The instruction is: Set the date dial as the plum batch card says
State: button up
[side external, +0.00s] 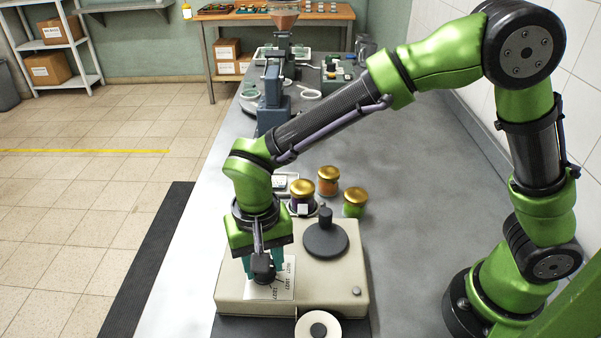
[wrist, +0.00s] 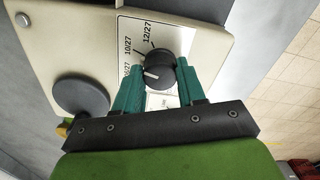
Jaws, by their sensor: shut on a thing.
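The date dial is a black knob (wrist: 160,75) with a white pointer line, on a pale plate (wrist: 133,30) printed with dates. In the wrist view I read 12/27 and 10/27, and a partly covered label that looks like 06/27. The pointer points left, roughly toward that covered label; its exact setting is unclear. The dial sits on a cream machine (side external: 345,275). My gripper (wrist: 159,66) has its teal fingers shut on the knob, one each side; it also shows in the side view (side external: 263,268). I cannot make out a plum batch card.
A purple jar (side external: 301,199), an orange jar (side external: 328,187) and a green jar (side external: 353,210), all gold-lidded, stand behind the machine. A dark round plate with a post (side external: 325,240) is right of the dial. A white roll (side external: 318,328) is in front. The bench's right side is clear.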

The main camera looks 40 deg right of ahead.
jog(key=n, duration=1)
jog(key=shift+d+n, duration=0.1)
jog(key=shift+n, duration=2.2)
jog(key=o, duration=1.1)
jog(key=shift+c, duration=0.2)
notch_tip(320, 180, up, 17)
jog(key=shift+w, duration=0.15)
